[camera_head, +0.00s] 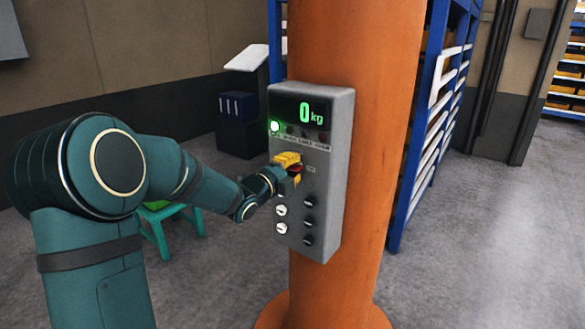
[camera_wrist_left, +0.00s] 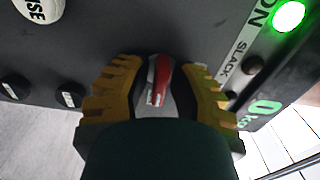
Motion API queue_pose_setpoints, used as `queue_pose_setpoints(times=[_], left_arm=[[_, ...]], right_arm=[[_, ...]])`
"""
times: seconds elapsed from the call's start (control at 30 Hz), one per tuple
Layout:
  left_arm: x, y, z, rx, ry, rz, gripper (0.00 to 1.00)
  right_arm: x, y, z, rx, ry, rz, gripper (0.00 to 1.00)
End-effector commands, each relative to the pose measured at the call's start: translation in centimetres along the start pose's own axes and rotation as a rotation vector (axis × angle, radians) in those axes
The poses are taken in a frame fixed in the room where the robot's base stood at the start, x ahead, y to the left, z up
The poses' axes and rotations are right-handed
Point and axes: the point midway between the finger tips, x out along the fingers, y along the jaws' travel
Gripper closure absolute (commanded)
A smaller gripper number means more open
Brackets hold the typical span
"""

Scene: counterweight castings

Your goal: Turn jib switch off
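The grey control box (camera_head: 342,160) is fixed to an orange column. Its display (camera_head: 300,114) reads 0 kg, and a green lamp (camera_head: 275,126) is lit; the lamp also glows in the wrist view (camera_wrist_left: 288,16). The red switch handle (camera_wrist_left: 160,76) shows in the wrist view between the yellow fingers of my left gripper (camera_wrist_left: 160,72). In the head view the left gripper (camera_head: 291,166) is at the box front, with the red switch partly hidden behind it. The fingers flank the handle closely; whether they press on it I cannot tell. My right gripper is not in view.
Several dark and white knobs (camera_head: 281,211) sit below the switch on the box. The orange column (camera_head: 345,285) stands behind it. A green stool (camera_head: 160,215) is behind my left arm. Blue shelving (camera_head: 420,130) stands to the right, with bare floor in front.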

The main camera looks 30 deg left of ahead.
Motion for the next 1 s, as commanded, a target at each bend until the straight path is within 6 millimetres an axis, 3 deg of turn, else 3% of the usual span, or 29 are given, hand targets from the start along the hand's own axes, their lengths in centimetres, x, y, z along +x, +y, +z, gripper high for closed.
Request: queue_pose_setpoints(times=[0.57,1.0], left_arm=[[0.0,0.1,0.1,-0.067,-0.001,-0.002,1.00],[0.0,0.1,0.1,-0.420,-0.001,-0.002,1.00]], right_arm=[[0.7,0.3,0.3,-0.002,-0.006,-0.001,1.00],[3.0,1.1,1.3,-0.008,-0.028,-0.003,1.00]])
